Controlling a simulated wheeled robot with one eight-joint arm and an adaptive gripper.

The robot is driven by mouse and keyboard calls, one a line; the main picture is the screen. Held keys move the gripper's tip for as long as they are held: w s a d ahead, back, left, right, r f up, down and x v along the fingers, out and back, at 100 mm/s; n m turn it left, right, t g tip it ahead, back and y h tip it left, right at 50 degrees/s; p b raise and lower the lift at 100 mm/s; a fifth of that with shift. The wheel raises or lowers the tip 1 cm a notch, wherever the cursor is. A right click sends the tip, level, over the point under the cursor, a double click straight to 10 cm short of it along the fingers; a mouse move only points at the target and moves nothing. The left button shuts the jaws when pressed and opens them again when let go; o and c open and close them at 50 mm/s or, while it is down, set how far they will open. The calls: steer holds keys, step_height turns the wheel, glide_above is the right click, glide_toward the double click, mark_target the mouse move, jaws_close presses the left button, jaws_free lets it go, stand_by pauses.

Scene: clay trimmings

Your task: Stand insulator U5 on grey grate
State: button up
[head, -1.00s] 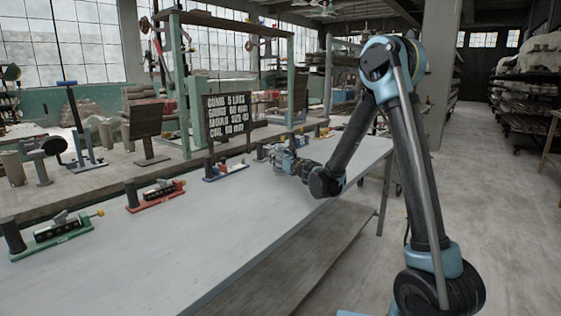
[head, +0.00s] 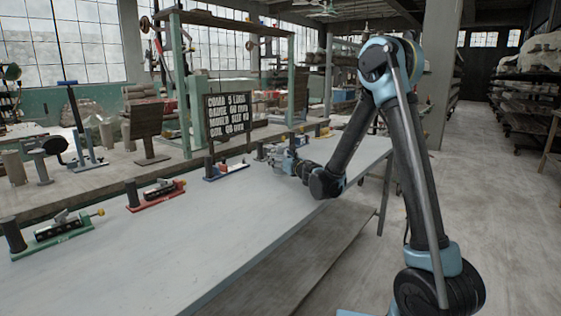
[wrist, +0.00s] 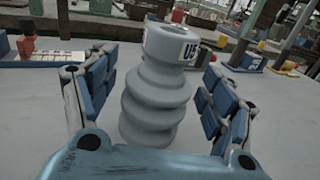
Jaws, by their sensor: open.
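A grey ribbed insulator (wrist: 156,97) with a "U5" label near its top stands upright in the middle of the wrist view. My gripper (wrist: 158,85) is open, with one blue-padded finger on each side of the insulator and gaps showing between the fingers and its ribs. The insulator's base is partly hidden by the gripper body. In the head view my gripper (head: 287,158) is low over the far part of the pale bench (head: 190,240), where the insulator is too small to make out. I cannot pick out the grey grate in either view.
Green (head: 53,231), red (head: 156,194) and blue (head: 226,172) fixtures line the bench's back edge to the left. A lettered dark board (head: 230,118) stands behind. The near bench surface is clear. In the wrist view, a blue fixture base (wrist: 245,62) sits beyond the right finger.

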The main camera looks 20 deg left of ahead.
steer(key=v, duration=1.2)
